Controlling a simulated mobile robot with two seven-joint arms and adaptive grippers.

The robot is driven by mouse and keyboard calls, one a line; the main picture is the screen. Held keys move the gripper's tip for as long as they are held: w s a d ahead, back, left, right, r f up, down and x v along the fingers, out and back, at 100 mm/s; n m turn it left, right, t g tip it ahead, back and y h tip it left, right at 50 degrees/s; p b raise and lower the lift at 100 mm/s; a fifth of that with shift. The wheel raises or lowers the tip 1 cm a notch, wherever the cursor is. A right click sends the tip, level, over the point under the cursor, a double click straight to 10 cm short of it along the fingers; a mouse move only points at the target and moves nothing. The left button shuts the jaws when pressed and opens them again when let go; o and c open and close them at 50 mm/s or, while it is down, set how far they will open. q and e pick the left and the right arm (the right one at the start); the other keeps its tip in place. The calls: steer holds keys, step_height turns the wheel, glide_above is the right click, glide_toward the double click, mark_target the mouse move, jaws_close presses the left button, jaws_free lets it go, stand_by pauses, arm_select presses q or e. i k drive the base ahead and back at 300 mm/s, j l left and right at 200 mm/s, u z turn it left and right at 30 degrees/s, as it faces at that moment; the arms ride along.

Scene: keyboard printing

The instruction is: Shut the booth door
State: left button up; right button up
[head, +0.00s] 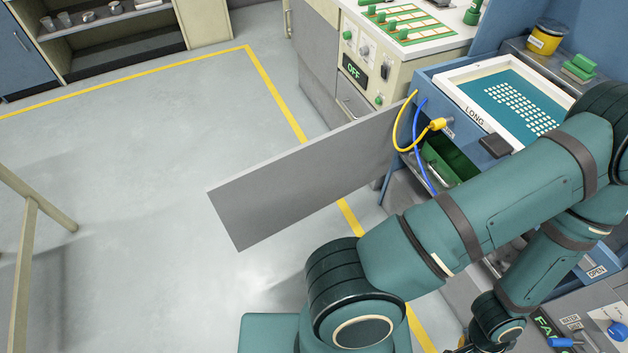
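A flat grey panel (305,182), which looks like the booth door, stands open. It juts out left from the blue booth (440,85) over the floor, and its far end is free. Its right end meets the booth beside the hanging cables. One teal arm of mine crosses the right side of the head view, in front of the booth and apart from the panel's free end. Its wrist end reaches the bottom edge of the picture, where no gripper fingers can be made out. My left gripper is not in view.
A yellow cable (398,122) and a blue cable (417,150) hang by the panel's right end. A wooden frame (28,230) is at the far left. The grey floor (130,170) left of the panel is clear.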

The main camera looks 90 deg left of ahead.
mark_target(254, 204)
steer(key=k+z, duration=0.3)
steer(key=k+l+z, duration=0.1)
steer(key=k+z, duration=0.2)
steer(key=k, duration=0.2)
steer(key=k+z, duration=1.05)
steer(key=k, duration=0.2)
steer(key=k+z, duration=0.3)
steer(key=k, duration=0.2)
steer(key=k+j+u, duration=0.25)
steer(key=k, duration=0.6)
steer(key=k+l+u, duration=0.1)
steer(key=u, duration=1.95)
steer(key=j+u, duration=0.3)
steer(key=j, duration=0.1)
